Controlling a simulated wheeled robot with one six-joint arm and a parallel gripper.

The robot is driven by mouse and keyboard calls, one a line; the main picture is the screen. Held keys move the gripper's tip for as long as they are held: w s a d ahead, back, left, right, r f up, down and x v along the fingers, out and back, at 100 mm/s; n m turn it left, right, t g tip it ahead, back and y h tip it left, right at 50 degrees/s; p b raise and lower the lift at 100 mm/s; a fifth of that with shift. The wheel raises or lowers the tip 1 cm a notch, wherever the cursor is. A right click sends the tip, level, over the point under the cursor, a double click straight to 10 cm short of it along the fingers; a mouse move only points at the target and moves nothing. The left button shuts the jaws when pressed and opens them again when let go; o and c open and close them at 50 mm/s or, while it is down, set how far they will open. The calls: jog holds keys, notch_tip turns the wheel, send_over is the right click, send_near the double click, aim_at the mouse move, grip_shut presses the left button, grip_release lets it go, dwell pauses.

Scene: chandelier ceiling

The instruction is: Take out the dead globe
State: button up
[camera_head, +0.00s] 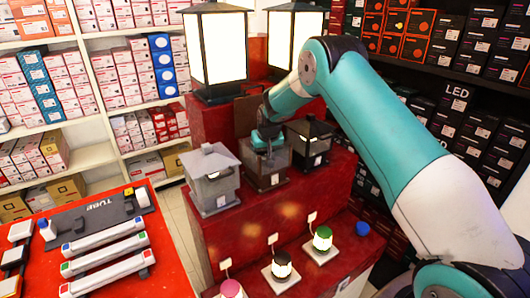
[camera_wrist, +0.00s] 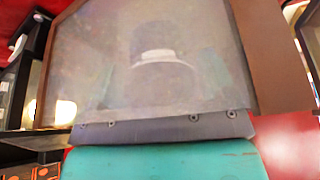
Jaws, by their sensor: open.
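Three small lanterns stand in a row on the red stepped stand: a grey one (camera_head: 209,180), a dark brown one with glass sides (camera_head: 265,172), and a black one (camera_head: 309,142). My gripper (camera_head: 265,140) is at the top of the middle lantern, pointing down, with its tips partly hidden there. It is open. No globe can be made out clearly inside the middle lantern in the head view. In the wrist view, a teal part of my gripper fills the bottom, and a hazy pane (camera_wrist: 100,85) in a brown frame shows a blurred pale, ringed shape (camera_wrist: 152,57).
Two tall lit lanterns (camera_head: 219,45) (camera_head: 295,38) stand behind. On the lower step are small globes with black (camera_head: 281,265) and green (camera_head: 322,239) caps, and pink (camera_head: 231,289) and blue (camera_head: 362,229) items. A red table (camera_head: 165,235) with tubes is at left; boxed shelves surround.

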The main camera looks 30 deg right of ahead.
jog(key=c, duration=0.7)
jog(key=shift+r, duration=0.1)
